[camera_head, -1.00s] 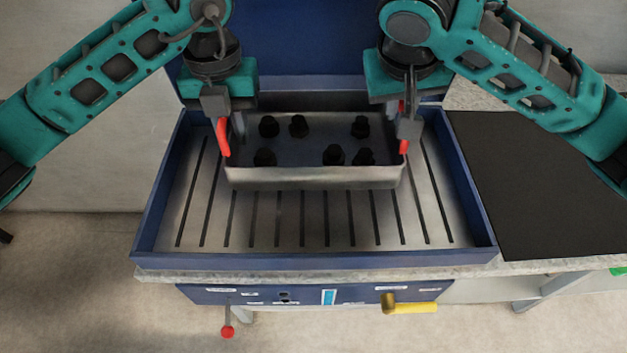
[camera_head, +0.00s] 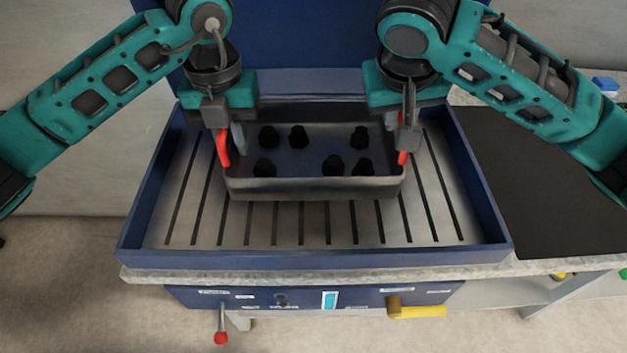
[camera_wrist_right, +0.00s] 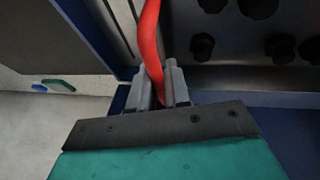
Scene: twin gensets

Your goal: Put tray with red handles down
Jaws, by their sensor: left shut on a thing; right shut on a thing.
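The grey metal tray (camera_head: 313,187) has a red handle at each end and holds several black knob-like parts (camera_head: 333,165). It is over the slatted metal bed of a blue-walled basin; I cannot tell whether it touches the slats. My left gripper (camera_head: 223,140) is shut on the left red handle (camera_head: 222,150). My right gripper (camera_head: 406,145) is shut on the right red handle (camera_head: 403,158). In the right wrist view the red handle (camera_wrist_right: 149,45) passes between the fingers of the right gripper (camera_wrist_right: 160,88).
The blue basin (camera_head: 315,258) has raised walls around the slatted bed (camera_head: 300,228). A black mat (camera_head: 530,185) lies on the counter to the right. A red-knobbed lever (camera_head: 221,337) and a yellow handle (camera_head: 418,311) stick out from the front panel.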

